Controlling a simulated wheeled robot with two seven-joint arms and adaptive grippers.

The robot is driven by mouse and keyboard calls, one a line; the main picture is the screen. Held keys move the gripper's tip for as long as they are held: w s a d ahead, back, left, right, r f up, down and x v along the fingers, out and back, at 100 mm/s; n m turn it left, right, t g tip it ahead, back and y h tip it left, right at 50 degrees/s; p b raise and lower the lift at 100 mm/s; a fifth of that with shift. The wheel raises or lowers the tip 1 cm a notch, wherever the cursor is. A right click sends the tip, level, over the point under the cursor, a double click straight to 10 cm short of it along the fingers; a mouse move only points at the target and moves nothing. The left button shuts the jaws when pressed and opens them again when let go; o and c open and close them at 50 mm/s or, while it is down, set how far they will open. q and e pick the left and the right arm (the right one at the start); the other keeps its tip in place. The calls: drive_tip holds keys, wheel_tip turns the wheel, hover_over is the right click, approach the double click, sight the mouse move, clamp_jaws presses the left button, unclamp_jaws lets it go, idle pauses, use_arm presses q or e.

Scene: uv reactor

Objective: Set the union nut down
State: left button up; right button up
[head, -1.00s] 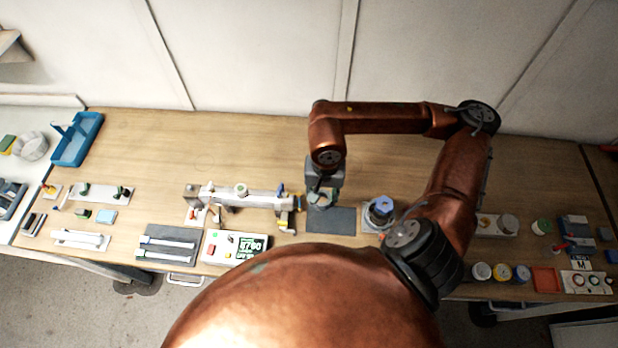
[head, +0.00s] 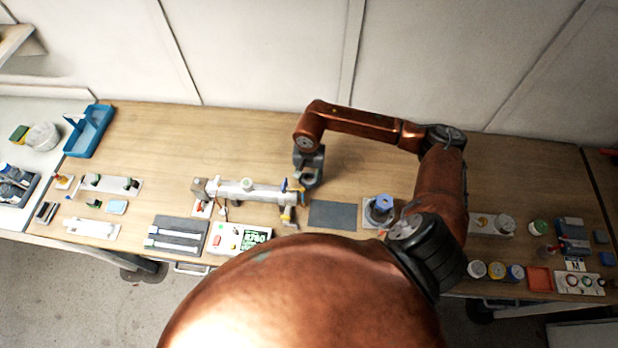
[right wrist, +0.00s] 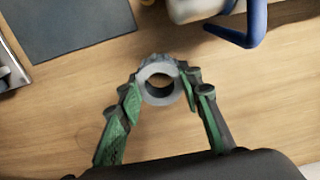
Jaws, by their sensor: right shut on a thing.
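The union nut (right wrist: 158,64) is a grey ring with a ribbed rim in the right wrist view, its hole facing the camera. My right gripper (right wrist: 161,84) is shut on it, with one green-padded finger on each side. In the head view my right gripper (head: 306,182) is just behind the right end of the reactor tube (head: 240,190), and the nut cannot be made out there. The wood table lies below the nut; whether they touch I cannot tell. A dark grey mat (head: 333,215) lies bare to the right of the reactor. My left gripper is not in view.
The reactor's white end (right wrist: 195,8) and a blue lever (right wrist: 246,30) are close ahead of the nut in the right wrist view. A blue-topped container (head: 381,206) stands right of the mat. The table behind the reactor is clear. A control box (head: 238,239) stands in front.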

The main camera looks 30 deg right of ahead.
drive_tip(key=shift+f, duration=0.7)
drive_tip(key=o, duration=0.7)
drive_tip(key=shift+f, duration=0.1)
drive_tip(key=o, duration=0.4)
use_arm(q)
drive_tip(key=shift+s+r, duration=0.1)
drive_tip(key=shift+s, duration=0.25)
use_arm(e)
drive_tip(key=shift+o, duration=0.2)
